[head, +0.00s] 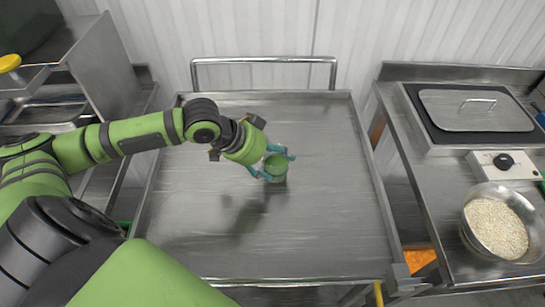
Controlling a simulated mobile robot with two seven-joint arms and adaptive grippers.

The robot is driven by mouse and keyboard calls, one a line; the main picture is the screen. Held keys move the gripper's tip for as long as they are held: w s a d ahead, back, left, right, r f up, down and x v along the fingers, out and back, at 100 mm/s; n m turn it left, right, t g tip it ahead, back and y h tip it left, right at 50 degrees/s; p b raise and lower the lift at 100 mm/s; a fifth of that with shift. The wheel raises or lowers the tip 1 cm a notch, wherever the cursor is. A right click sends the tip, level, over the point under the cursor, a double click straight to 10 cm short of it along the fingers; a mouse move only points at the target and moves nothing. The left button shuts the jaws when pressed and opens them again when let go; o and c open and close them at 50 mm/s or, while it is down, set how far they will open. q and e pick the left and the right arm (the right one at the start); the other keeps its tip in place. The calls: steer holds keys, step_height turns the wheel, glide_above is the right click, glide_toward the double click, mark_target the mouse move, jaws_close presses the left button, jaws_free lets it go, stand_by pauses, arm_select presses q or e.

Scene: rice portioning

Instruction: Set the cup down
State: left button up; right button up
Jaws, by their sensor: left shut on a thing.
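My left gripper (275,163) comes in from the left with teal fingers shut around the cup. The cup looks upright, and its opening faces up. A dark shadow or reflection lies on the cart below and left of it. I cannot tell whether the cup's base touches the cart. My right gripper is not in view.
The cart top is otherwise bare, with a raised rim and a rail handle (264,60) at the back. On the right, a metal bowl of rice (468,232) stands on a counter near a lidded cooker (476,110). Steel equipment stands at the left.

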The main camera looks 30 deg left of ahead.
arm_select(q)
steer(key=shift+f, duration=0.2)
steer(key=o, duration=1.3)
steer(key=shift+c, duration=0.2)
steer(key=p+v, duration=0.1)
steer(key=v, duration=1.1)
